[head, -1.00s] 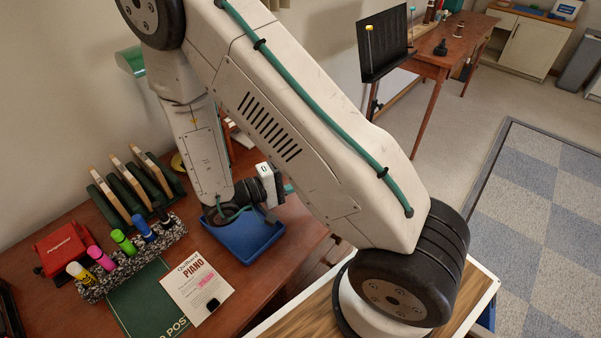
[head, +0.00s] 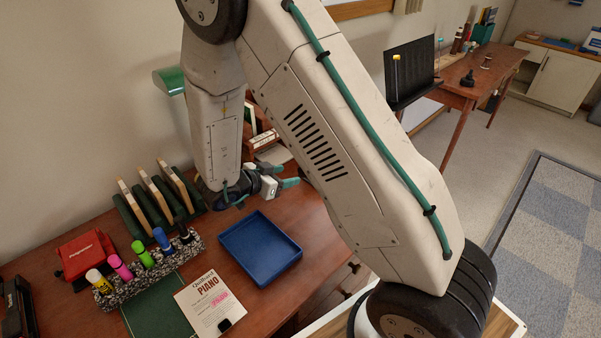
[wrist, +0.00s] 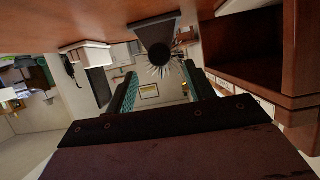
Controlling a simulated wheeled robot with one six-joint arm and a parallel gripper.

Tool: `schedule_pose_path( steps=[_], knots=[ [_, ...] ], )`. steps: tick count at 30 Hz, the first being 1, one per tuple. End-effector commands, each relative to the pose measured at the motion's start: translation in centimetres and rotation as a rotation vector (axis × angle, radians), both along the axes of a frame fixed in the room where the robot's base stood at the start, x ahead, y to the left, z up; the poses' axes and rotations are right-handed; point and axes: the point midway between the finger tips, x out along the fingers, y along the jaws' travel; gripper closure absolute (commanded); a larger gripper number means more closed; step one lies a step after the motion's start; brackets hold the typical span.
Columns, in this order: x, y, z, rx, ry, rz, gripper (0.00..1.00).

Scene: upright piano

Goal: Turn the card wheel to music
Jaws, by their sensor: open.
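The card wheel (wrist: 160,62) shows in the wrist view as a dark round hub with thin cards fanned around it, on a dark stand. The picture is upside down there, with the desk along the top. My gripper (wrist: 160,76) is open and empty, its teal fingers to either side of the wheel in the picture. I see no contact. In the head view my gripper (head: 287,177) is above the desk behind the blue tray. A small white-labelled item (head: 264,140) shows behind it; I cannot tell whether it belongs to the wheel. The wheel's front card is not readable.
The blue tray (head: 262,262) is empty on the desk. Several markers stand in a speckled holder (head: 150,272), with a piano sheet (head: 210,305) in front. A green rack (head: 130,212) and a red box (head: 87,252) stand at left. A wooden compartment (wrist: 245,55) shows in the wrist view.

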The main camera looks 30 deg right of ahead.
Motion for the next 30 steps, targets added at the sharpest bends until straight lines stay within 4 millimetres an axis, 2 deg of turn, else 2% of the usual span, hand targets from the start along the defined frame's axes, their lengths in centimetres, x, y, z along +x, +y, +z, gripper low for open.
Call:
schedule_pose_path(
  steps=[6, 12, 16, 24, 28, 29, 30],
  knots=[
    [0.5, -3.3, -1.4, -0.002, 0.005, -0.004, 0.46],
    [0.9, -5.6, -2.4, -0.001, 0.006, -0.003, 0.46],
    [1.1, -6.3, -2.7, -0.001, 0.006, -0.001, 0.46],
    [1.1, -6.4, -2.7, -0.001, 0.005, 0.0, 0.46],
    [1.1, -6.4, -2.7, -0.001, 0.005, 0.0, 0.82],
    [1.1, -6.4, -2.7, -0.001, 0.005, 0.0, 0.89],
    [1.1, -6.4, -2.7, -0.001, 0.005, 0.0, 0.89]
  ],
)
